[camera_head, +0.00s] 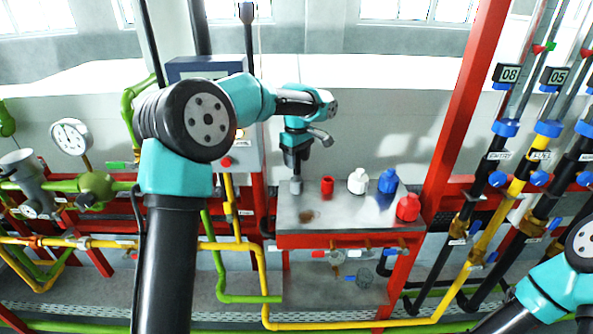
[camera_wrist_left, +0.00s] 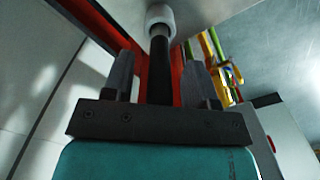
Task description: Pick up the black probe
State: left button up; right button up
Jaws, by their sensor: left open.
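The black probe (camera_wrist_left: 160,72) is a dark rod that runs between the fingers of my left gripper (camera_wrist_left: 159,75) in the left wrist view. Its far end meets a pale grey-white round piece (camera_wrist_left: 160,18). In the head view my left gripper (camera_head: 296,166) points down over the left part of the metal table, just above a small grey cylinder (camera_head: 296,187). The fingers are open, one on each side of the probe, with gaps visible. In the head view I cannot separate the probe from the dark fingers. My right gripper is out of view.
On the metal table (camera_head: 335,222) stand a red cup (camera_head: 327,186) and white (camera_head: 357,181), blue (camera_head: 388,181) and red (camera_head: 408,207) bottles, right of the gripper. A red post (camera_head: 464,100) rises at the right. Yellow and green pipes run at the left and below.

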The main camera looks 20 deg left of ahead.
pick_arm(q)
jog(key=shift+c, duration=0.3)
grip_shut()
jog(key=shift+r, duration=0.1)
notch_tip(320, 180, up, 10)
jog(key=shift+f, duration=0.1)
dwell(0.5)
dwell(0.3)
